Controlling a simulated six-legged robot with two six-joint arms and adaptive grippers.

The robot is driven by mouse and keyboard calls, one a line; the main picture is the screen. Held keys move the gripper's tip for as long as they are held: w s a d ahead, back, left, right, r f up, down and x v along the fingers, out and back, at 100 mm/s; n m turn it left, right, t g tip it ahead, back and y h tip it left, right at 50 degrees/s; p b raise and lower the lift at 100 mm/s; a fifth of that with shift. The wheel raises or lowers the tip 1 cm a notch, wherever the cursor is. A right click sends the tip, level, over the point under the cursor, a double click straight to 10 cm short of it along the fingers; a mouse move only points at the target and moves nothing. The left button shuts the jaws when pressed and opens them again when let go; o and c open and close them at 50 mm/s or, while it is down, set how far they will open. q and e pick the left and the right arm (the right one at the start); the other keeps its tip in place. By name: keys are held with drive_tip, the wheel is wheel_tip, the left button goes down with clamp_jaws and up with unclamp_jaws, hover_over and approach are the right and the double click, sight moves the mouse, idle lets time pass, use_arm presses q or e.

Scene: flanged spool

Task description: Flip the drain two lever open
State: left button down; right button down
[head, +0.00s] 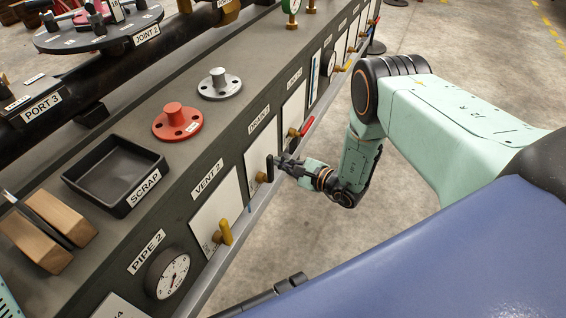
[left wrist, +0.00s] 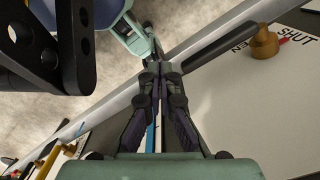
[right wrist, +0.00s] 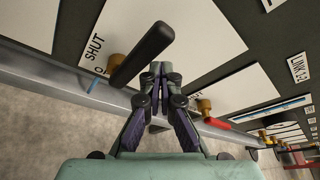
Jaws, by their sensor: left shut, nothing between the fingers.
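The DRAIN 2 plate (head: 259,145) is white, on the panel's sloped front. Its brass valve (head: 261,177) carries a black lever (head: 269,168). In the right wrist view, the black lever (right wrist: 143,54) slants across the plate, near the word SHUT; the other word is mostly hidden. My right gripper (head: 280,163) is at the lever. Its fingertips (right wrist: 158,68) look closed together, close beside the lever; contact cannot be told. My left gripper (left wrist: 160,68) is shut and empty in the left wrist view, over the panel edge. I cannot make it out in the head view.
A grey rail (head: 238,220) runs below the plates. A scrap tray (head: 112,170) and a red flange (head: 178,120) sit on top.

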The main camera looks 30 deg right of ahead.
drive_tip(key=shift+s+a, duration=0.2)
drive_tip(key=shift+a, duration=0.35)
drive_tip(key=v, duration=1.2)
drive_tip(key=shift+d, duration=0.45)
drive_tip(key=shift+w, duration=0.15)
